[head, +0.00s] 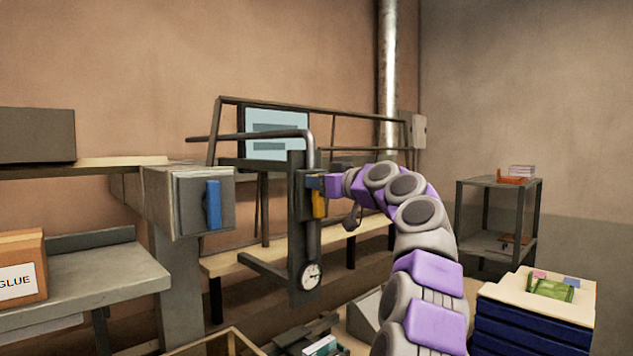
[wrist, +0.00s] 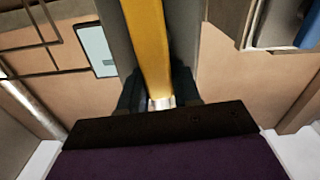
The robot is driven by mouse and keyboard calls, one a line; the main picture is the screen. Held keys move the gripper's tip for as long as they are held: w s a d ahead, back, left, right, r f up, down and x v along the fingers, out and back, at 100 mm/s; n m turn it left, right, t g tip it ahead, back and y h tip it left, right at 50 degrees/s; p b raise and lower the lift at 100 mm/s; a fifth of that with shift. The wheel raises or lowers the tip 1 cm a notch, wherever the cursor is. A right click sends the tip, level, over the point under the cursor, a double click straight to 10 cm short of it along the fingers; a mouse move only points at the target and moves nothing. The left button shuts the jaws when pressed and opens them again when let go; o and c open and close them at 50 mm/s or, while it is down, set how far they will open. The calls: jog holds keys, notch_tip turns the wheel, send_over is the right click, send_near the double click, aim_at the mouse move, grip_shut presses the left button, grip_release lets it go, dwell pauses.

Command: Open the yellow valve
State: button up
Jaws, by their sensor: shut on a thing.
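The yellow valve (head: 319,203) is a yellow lever on a dark upright post with a grey pipe. In the head view the lever hangs down along the pipe. My gripper (head: 316,182) reaches it from the right, at the lever's upper part. In the wrist view the yellow lever (wrist: 147,45) runs up from between my gripper's dark fingers (wrist: 160,98), which are shut on it. A small pale metal piece shows at the lever's end between the fingers. The fingertips are partly hidden in the head view.
A round gauge (head: 312,276) sits low on the same post. A box with a blue handle (head: 213,205) stands to the left. A GLUE carton (head: 22,270) rests on the left bench. A stack of dark blue crates (head: 530,330) and a shelf (head: 497,190) stand at the right.

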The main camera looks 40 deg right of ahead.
jog(key=shift+d+m+p, duration=0.2)
jog(key=shift+m+p, duration=0.2)
jog(key=shift+m, duration=0.3)
jog(key=o, duration=1)
jog(key=shift+d, duration=0.2)
jog(key=shift+c, duration=0.2)
jog(key=shift+s, duration=0.1)
jog(key=s+d+b, duration=0.1)
jog(key=s+b, duration=0.1)
jog(key=s, duration=1.5)
jog(key=shift+d+b, duration=0.3)
jog(key=shift+f, duration=0.1)
